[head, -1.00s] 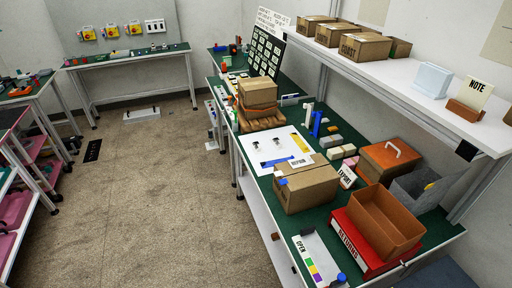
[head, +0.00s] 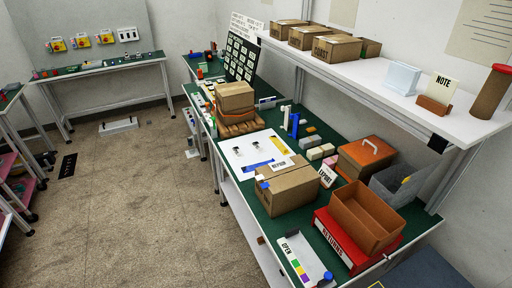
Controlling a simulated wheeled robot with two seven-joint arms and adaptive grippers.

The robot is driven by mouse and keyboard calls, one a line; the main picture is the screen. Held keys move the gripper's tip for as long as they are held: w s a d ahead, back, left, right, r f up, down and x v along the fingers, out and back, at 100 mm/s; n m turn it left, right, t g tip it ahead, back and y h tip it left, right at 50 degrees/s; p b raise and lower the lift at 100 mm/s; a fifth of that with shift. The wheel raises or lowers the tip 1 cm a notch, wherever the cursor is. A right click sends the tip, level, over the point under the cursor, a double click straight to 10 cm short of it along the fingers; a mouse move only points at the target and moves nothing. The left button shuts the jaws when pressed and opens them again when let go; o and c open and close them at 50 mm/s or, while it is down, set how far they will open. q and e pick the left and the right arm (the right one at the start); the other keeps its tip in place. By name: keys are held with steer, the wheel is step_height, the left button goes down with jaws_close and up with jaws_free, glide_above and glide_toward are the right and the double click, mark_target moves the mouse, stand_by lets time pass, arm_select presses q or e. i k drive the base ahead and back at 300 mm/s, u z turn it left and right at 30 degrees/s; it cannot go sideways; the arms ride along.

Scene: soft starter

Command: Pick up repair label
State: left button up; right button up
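The repair label (head: 280,164) is a small white card with dark lettering that looks like REPAIR. It shows at the back edge of the brown cardboard box (head: 290,193) on the green workbench (head: 239,197). I cannot tell whether it rests on the box or stands just behind it. A white board (head: 239,148) with blue and yellow pieces lies behind it. Neither of my grippers is in view.
An EXPORT card (head: 327,176), a red RETURNS tray (head: 335,240) with an orange-brown bin (head: 365,218), and an OPEN strip (head: 300,262) surround the box. A white shelf (head: 385,85) with cartons and a NOTE card (head: 440,90) overhangs the bench's back.

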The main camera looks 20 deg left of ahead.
mark_target(285, 162)
steer(key=k, duration=1.2)
steer(key=u, duration=0.9)
steer(key=i, duration=2)
steer(key=z, duration=1.1)
steer(key=i, duration=0.7)
steer(key=z, duration=0.65)
